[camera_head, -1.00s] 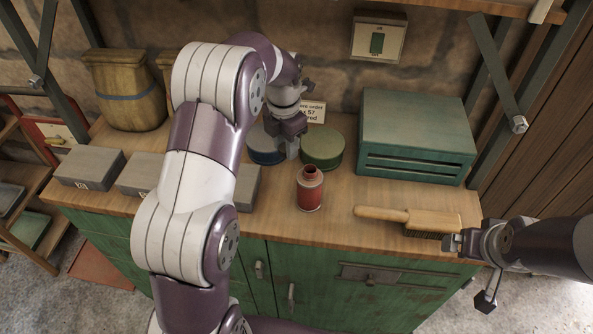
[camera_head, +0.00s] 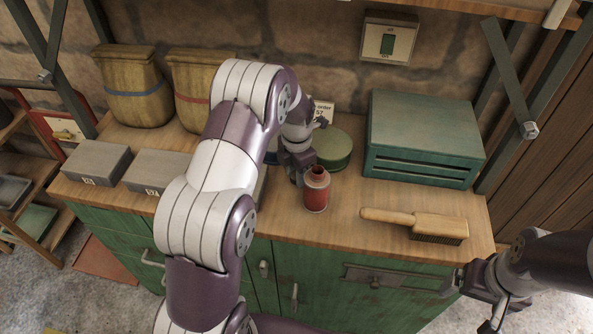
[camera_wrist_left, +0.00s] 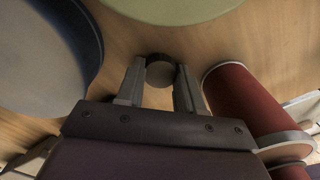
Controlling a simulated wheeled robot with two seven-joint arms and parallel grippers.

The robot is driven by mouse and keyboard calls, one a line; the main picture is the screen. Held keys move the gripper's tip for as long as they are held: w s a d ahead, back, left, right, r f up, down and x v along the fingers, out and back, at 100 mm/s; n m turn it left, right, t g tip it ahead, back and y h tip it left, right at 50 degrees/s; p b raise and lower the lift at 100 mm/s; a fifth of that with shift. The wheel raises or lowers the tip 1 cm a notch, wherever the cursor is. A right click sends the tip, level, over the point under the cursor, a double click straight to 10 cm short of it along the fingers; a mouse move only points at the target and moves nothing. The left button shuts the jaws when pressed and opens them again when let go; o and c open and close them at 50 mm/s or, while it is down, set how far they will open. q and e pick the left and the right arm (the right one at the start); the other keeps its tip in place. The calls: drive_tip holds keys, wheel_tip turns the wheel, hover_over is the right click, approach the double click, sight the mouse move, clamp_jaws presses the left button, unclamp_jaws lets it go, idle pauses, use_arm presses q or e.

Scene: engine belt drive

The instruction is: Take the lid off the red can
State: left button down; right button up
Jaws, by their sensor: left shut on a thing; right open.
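The red can (camera_head: 316,192) stands upright on the workbench, its narrow neck uncovered with a dark opening on top. In the left wrist view the can (camera_wrist_left: 250,105) is to the right of the fingers, apart from them. My left gripper (camera_head: 297,178) is just left of and behind the can. In the left wrist view my left gripper (camera_wrist_left: 160,88) is shut on a small dark round piece, which looks like the lid (camera_wrist_left: 160,73). Whether the lid touches the bench is unclear. My right gripper (camera_head: 456,284) is open and empty, off the bench's front right edge.
A green round tin (camera_head: 333,150) is behind the can, with a blue tin (camera_wrist_left: 45,55) to its left. A brush (camera_head: 415,222) lies to the right. A green slatted box (camera_head: 423,140) stands at the back right. Grey boxes (camera_head: 97,162) are at left.

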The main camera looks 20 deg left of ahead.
use_arm(q)
drive_tip(key=shift+f, duration=0.1)
drive_tip(key=c, duration=0.7)
unclamp_jaws()
drive_tip(key=shift+r, duration=0.25)
wheel_tip(320, 180, up, 6)
drive_tip(key=shift+f+b, duration=0.1)
drive_tip(key=shift+b, duration=0.3)
wheel_tip(320, 180, up, 6)
drive_tip(key=p, duration=0.2)
drive_tip(key=shift+p, duration=0.35)
drive_tip(key=shift+f, duration=0.1)
